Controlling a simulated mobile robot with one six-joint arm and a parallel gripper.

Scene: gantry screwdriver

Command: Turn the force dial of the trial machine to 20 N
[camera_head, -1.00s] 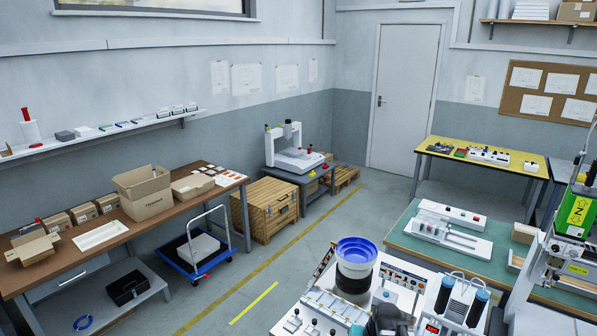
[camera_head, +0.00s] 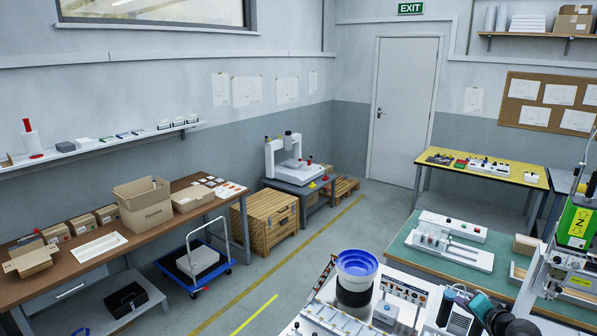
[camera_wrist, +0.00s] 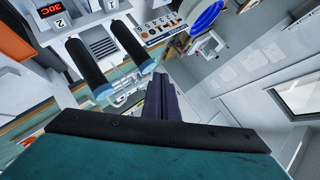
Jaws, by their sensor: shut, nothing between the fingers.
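I cannot pick out the force dial or its 20 N mark in either view. A green-fronted machine head (camera_head: 577,225) with a yellow Z label stands at the right edge of the head view.
Two black cylinders (camera_wrist: 88,62) stand close left of my fingers, near a red display (camera_wrist: 52,10). A blue bowl feeder (camera_head: 357,263) stands on the bench in front. A white gantry machine (camera_head: 290,160) stands at the back. The floor by the yellow line is clear.

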